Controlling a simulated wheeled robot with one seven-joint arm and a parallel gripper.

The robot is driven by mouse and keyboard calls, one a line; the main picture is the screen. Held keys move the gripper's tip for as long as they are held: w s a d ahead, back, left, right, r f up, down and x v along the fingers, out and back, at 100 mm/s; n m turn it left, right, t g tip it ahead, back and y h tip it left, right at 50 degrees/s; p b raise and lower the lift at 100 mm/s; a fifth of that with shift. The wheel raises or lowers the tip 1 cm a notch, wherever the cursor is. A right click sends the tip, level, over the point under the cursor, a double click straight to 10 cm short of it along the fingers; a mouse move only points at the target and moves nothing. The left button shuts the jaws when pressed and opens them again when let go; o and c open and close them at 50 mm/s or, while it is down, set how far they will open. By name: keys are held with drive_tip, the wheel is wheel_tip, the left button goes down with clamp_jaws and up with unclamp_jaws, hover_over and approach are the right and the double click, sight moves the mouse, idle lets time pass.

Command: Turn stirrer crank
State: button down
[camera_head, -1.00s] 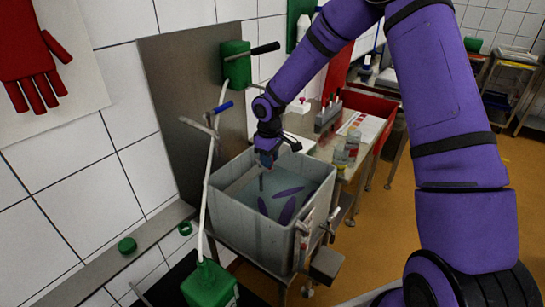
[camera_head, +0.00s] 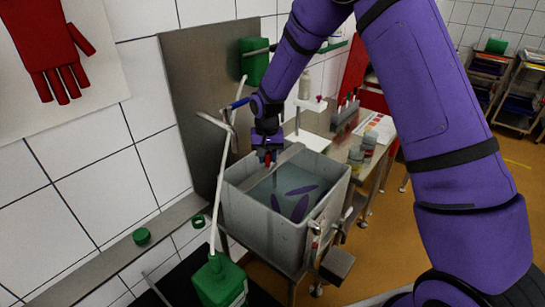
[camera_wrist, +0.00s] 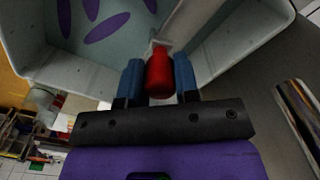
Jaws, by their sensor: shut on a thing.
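My gripper (camera_head: 267,157) points down at the far left part of a grey, open-topped tank (camera_head: 262,222). In the wrist view its two blue fingertips (camera_wrist: 159,80) are shut on a red, rounded crank handle (camera_wrist: 159,72), one on each side. A pale metal piece (camera_wrist: 160,46) shows at the handle's far end. In the head view only a small bit of the red handle (camera_head: 267,158) shows between the fingers. A flat grey bar (camera_head: 290,153) lies across the tank's top beside the gripper. The tank holds bluish liquid with purple oval shapes, seen in both views. The rest of the crank is hidden.
A green box (camera_head: 254,62) is on the metal back panel (camera_head: 195,110). A pale bent pipe (camera_head: 217,185) rises from a green container (camera_head: 217,280) left of the tank. A bench with bottles (camera_head: 362,158) stands behind it on the right.

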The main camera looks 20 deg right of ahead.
drive_tip(key=m, duration=0.1)
drive_tip(key=w+a+m, duration=0.1)
drive_tip(key=m, duration=0.1)
drive_tip(key=shift+w+a+m, duration=0.2)
drive_tip(key=shift+m, duration=0.1)
drive_tip(key=shift+w+a+m, duration=0.2)
drive_tip(key=shift+w+m, duration=0.25)
drive_tip(key=shift+m, duration=0.5)
drive_tip(key=shift+w+a+m, duration=0.15)
drive_tip(key=shift+w+m, duration=0.25)
drive_tip(key=shift+m, duration=0.55)
drive_tip(key=c, duration=0.8)
unclamp_jaws()
drive_tip(key=shift+c, duration=0.2)
drive_tip(key=shift+r, duration=0.15)
wheel_tip(320, 180, up, 11)
drive_tip(key=shift+f, duration=0.2)
drive_tip(key=shift+c, duration=0.5)
